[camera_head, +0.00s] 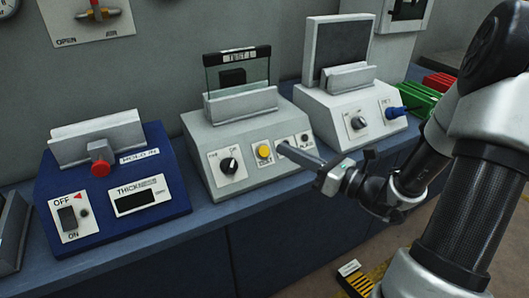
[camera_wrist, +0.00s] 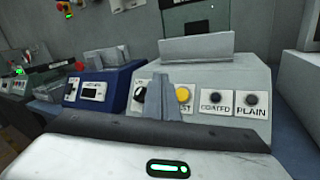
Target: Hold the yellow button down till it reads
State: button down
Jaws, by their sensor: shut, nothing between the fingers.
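The yellow button (camera_head: 264,151) sits on the front of the middle grey tester (camera_head: 215,130), right of a black rotary knob (camera_head: 228,165). The button also shows uncovered in the wrist view (camera_wrist: 183,94), above a partly covered label ending in "ST". My gripper (camera_head: 283,149) is shut and empty. Its tips point at the tester front, just right of the button in the head view. In the wrist view the fingers (camera_wrist: 162,98) stand just left of the button. I see no contact with it. The COATED (camera_wrist: 215,98) and PLAIN (camera_wrist: 251,99) indicators look dark.
A framed glass pane (camera_head: 238,70) stands in the tester's slot. A blue thickness device (camera_head: 110,190) with a red button is left. Another grey device (camera_head: 350,105) with a dark panel is right. Red and green trays (camera_head: 425,100) lie beyond. My arm fills the right side.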

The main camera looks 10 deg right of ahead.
jog(key=shift+f, duration=0.1)
jog(key=b, duration=0.5)
send_near(260, 148)
jog(key=shift+w+a+r, duration=0.25)
jog(key=shift+w+a, duration=0.25)
jog(key=shift+a, duration=0.1)
jog(key=shift+w+a+r, duration=0.25)
jog(key=shift+w+a, duration=0.25)
jog(key=shift+a, duration=0.1)
jog(key=shift+w+a+r, duration=0.25)
jog(key=shift+w+a, duration=0.25)
jog(key=shift+a, duration=0.1)
jog(key=shift+w+f, duration=0.1)
jog(key=shift+w+a+f, duration=0.1)
jog(key=shift+w+f, duration=0.1)
jog(key=shift+w+a+f, duration=0.1)
jog(key=shift+w+f, duration=0.15)
jog(key=shift+w, duration=0.1)
dwell(2.1)
dwell(0.4)
jog(key=shift+s+d+r+p, duration=0.2)
jog(key=shift+s+r+p, duration=0.35)
jog(key=shift+s, duration=0.1)
